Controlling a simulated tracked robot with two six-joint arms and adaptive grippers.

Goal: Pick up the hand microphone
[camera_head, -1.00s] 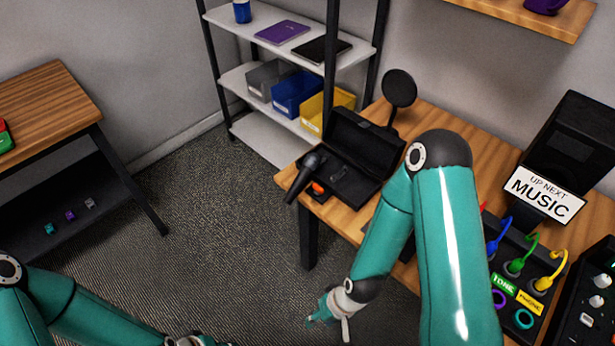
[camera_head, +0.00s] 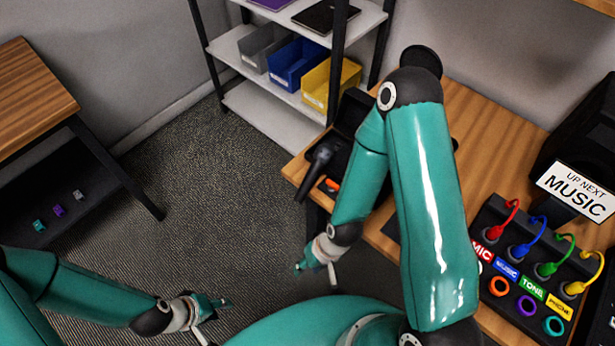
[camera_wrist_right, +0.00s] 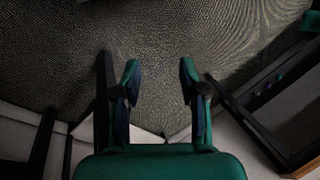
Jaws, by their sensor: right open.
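The black hand microphone (camera_head: 316,170) lies tilted at the near left corner of the wooden desk (camera_head: 484,112), beside the open black case (camera_head: 353,107). My right forearm hides part of the case. My right gripper (camera_head: 316,268) is open and empty, in front of the desk and below the microphone in the head view. In the right wrist view its two fingers (camera_wrist_right: 160,78) stand apart over the carpet, and the microphone does not show there. My left gripper (camera_head: 214,316) is at the lower left, away from the desk, with its fingers apart and empty.
An orange item (camera_head: 332,185) lies next to the microphone. Bins stand on the shelf rack (camera_head: 262,128) behind. A patch panel (camera_head: 492,220) with coloured cables and a MUSIC sign (camera_head: 577,192) are at the right. Carpet (camera_head: 215,190) is free between the desk and the left table (camera_head: 30,95).

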